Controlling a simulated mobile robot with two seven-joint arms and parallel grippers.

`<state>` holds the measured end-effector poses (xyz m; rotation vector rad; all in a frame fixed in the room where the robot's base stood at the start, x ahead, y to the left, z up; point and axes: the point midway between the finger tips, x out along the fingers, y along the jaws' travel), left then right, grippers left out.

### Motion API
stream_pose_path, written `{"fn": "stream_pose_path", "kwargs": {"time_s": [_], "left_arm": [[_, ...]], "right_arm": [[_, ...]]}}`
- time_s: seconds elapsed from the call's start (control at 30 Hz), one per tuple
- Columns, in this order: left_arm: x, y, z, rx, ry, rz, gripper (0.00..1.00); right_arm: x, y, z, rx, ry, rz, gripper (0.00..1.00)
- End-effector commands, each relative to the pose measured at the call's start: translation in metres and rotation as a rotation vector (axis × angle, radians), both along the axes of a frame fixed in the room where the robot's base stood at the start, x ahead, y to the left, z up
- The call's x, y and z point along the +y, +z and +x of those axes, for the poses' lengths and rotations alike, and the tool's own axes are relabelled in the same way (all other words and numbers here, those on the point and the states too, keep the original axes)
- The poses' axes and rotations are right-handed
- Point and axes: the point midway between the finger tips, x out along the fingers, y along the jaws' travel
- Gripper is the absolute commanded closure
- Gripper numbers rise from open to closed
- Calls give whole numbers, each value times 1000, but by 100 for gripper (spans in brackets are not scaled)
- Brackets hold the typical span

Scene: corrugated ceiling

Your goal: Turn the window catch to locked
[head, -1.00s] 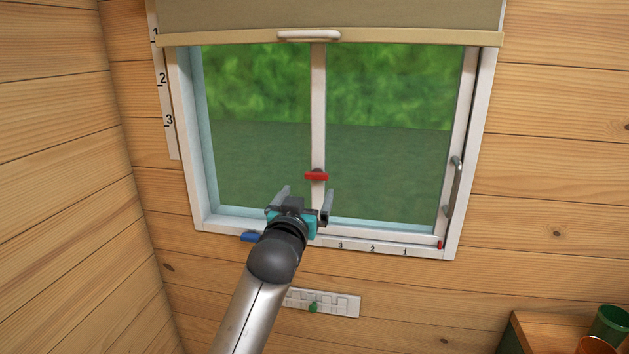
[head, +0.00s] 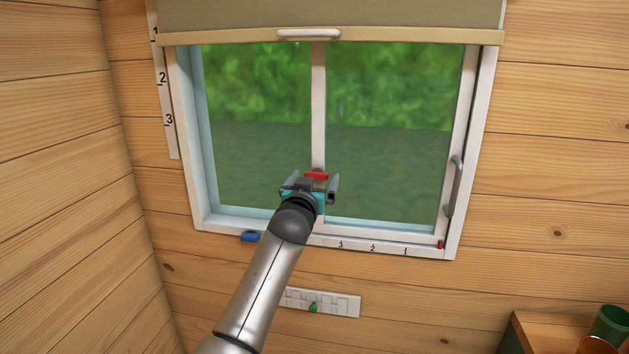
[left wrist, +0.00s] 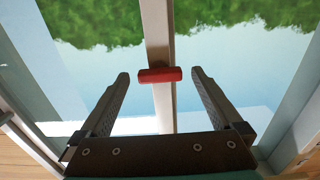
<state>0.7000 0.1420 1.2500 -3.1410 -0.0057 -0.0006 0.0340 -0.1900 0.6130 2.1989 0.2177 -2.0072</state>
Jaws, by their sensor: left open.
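The red window catch (head: 316,175) sits on the white middle bar of the window (head: 318,110), with its handle lying crosswise. In the left wrist view the catch (left wrist: 160,75) is level, ahead of the fingertips and between them. My left gripper (head: 318,183) is open and empty, close to the catch in the head view. In the left wrist view its two fingers (left wrist: 160,76) stand apart on either side of the catch, with a gap on each side. I cannot tell exactly how far the tips are from it in depth. My right gripper is not in view.
A blind with a pale handle (head: 309,34) hangs above. A grey handle (head: 455,187) is on the right frame. A blue piece (head: 250,236) and a numbered scale (head: 372,247) are at the sill. A slotted plate (head: 335,302) with a green knob is below. Cups (head: 609,325) stand lower right.

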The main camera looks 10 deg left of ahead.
Motion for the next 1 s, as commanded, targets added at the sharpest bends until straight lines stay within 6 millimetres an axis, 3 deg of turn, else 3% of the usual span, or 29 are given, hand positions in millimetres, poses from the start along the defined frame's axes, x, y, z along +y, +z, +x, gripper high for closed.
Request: {"fn": "stream_pose_path", "kwargs": {"time_s": [0.2,0.9,1.0], "left_arm": [[0,0,0,0,0,-1,2],[0,0,0,1,0,0,81],[0,0,0,1,0,0,86]], "right_arm": [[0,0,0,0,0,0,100],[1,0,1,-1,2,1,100],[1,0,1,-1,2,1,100]]}}
